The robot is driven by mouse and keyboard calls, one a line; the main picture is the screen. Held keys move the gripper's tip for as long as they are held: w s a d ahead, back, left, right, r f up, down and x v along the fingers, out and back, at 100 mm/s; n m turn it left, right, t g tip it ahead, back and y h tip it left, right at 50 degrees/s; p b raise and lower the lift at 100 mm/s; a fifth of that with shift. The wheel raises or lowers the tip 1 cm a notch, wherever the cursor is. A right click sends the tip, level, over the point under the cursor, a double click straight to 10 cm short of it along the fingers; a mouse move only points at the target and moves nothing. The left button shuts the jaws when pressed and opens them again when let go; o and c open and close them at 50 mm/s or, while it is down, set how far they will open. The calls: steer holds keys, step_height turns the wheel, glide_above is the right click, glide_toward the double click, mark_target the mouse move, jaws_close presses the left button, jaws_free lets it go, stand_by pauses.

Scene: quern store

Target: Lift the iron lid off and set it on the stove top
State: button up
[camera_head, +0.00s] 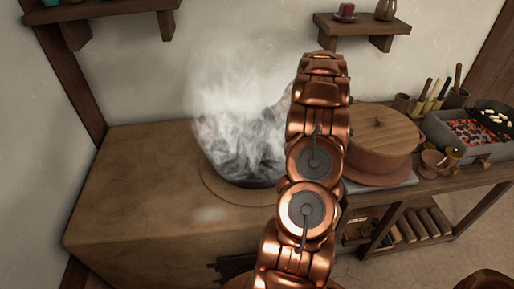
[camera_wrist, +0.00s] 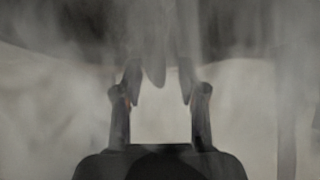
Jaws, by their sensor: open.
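The stove top (camera_head: 130,170) is a broad brown clay surface on the left in the head view. A round rim (camera_head: 212,190) is set in it, and thick pale steam (camera_head: 240,130) rises there. I cannot make out the iron lid for certain through the steam and behind my arm. In the wrist view my gripper (camera_wrist: 158,88) is open, its two fingers apart with hazy pale space between them. A dark tapered shape (camera_wrist: 153,65) hangs into the picture near the fingertips; I cannot tell what it is or whether it is touched. The head view hides my gripper.
Right of my arm stands a round vessel with a wooden cover (camera_head: 383,130). Beyond it are a grill with glowing coals (camera_head: 465,132) and a dark pan (camera_head: 495,115). Wall shelves (camera_head: 365,28) hang above. The stove's left part is bare.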

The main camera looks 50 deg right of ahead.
jaws_close()
stand_by(0.7)
